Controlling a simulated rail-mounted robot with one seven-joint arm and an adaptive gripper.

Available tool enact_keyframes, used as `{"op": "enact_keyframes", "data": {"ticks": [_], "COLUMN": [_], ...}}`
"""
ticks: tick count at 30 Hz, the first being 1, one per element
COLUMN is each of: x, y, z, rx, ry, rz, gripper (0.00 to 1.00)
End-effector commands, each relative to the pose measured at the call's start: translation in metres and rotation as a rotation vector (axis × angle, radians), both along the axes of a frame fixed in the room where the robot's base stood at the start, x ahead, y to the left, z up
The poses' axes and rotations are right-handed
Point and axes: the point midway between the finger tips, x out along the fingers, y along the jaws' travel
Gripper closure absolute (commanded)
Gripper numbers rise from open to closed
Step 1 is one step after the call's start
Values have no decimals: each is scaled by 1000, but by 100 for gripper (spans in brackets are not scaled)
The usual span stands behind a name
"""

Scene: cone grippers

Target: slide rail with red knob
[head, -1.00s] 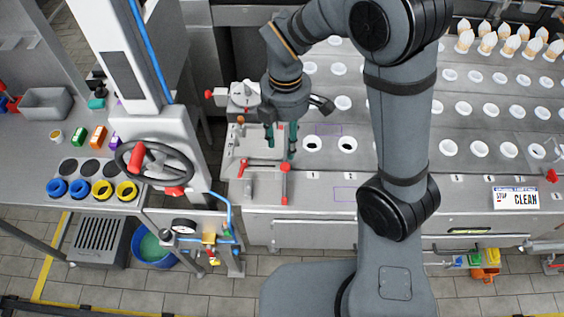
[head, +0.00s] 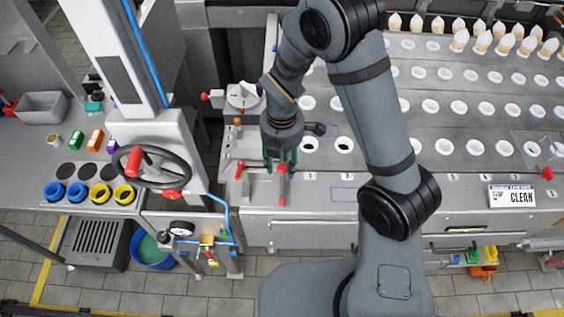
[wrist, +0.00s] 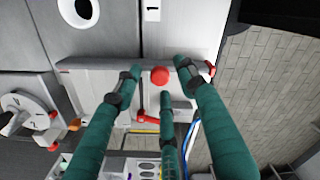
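My gripper (head: 280,165) has teal fingers and points down over the knob. In the wrist view the round red knob (wrist: 159,76) shows between the tips of my three spread fingers (wrist: 160,78). The fingers are open around it, and I see a gap on each side. Whether any finger touches it I cannot tell. The slide rail itself cannot be made out clearly beneath the gripper.
A small red-handled lever (head: 240,169) is just left of the knob. A round device with red knobs (head: 243,96) stands behind it. A column with a black handwheel (head: 152,166) rises at the left. The cone plate (head: 450,110) with white-rimmed holes spreads to the right.

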Motion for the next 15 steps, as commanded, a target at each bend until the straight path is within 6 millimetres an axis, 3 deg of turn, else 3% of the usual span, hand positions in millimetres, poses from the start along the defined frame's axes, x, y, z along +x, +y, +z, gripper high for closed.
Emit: {"op": "enact_keyframes", "data": {"ticks": [9,15], "x": [0,0], "y": [0,0], "z": [-3,-3], "rx": [0,0], "ry": [0,0], "rz": [0,0], "gripper": [61,72]}}
